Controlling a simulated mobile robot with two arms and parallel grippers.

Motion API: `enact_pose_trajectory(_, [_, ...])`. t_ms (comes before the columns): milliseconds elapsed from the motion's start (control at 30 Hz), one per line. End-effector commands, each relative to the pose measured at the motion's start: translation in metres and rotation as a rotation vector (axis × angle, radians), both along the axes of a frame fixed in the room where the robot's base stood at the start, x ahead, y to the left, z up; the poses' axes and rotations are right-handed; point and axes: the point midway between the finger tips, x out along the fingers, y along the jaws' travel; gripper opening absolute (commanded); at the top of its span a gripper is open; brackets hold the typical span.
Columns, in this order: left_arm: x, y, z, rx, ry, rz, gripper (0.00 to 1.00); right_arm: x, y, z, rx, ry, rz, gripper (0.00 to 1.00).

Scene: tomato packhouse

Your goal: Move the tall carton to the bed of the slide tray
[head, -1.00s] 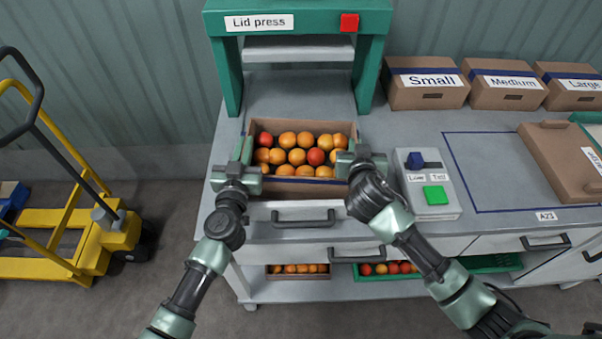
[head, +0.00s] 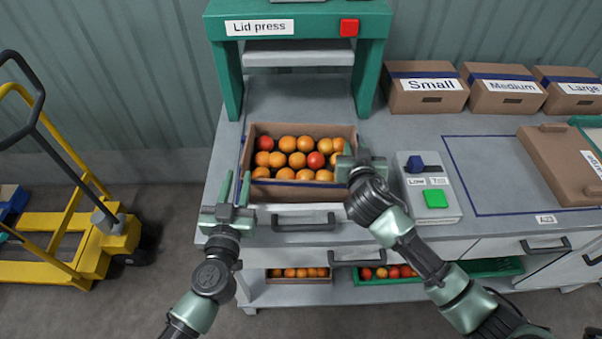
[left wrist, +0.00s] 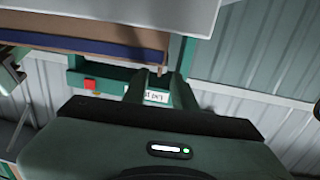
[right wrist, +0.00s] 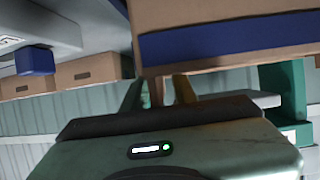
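The brown carton (head: 312,200) with a blue band is full of red and orange tomatoes and stands on the bench in front of the lid press. It also shows in the left wrist view (left wrist: 90,45) and the right wrist view (right wrist: 215,18).
The green lid press (head: 228,75) with a red button stands behind the carton. A control box (head: 432,210) with a green button is close to its right. Labelled boxes (head: 428,97) line the back right. A yellow pallet truck (head: 110,240) stands at left.

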Motion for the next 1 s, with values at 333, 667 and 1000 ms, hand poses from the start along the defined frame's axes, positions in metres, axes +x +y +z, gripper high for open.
enact_pose_trajectory(333, [-0.024,0.002,0.000,0.001,0.000,0.001,0.27,-0.009,0.001,0.003,0.001,0.000,0.001,0.28])
enact_pose_trajectory(667, [-0.024,0.002,0.000,0.001,0.000,0.001,0.27,-0.071,0.007,0.029,0.005,0.002,0.000,0.28])
enact_pose_trajectory(1000, [-0.023,0.002,0.000,0.000,0.000,0.001,0.27,-0.109,0.010,0.045,0.001,0.001,0.000,0.28])
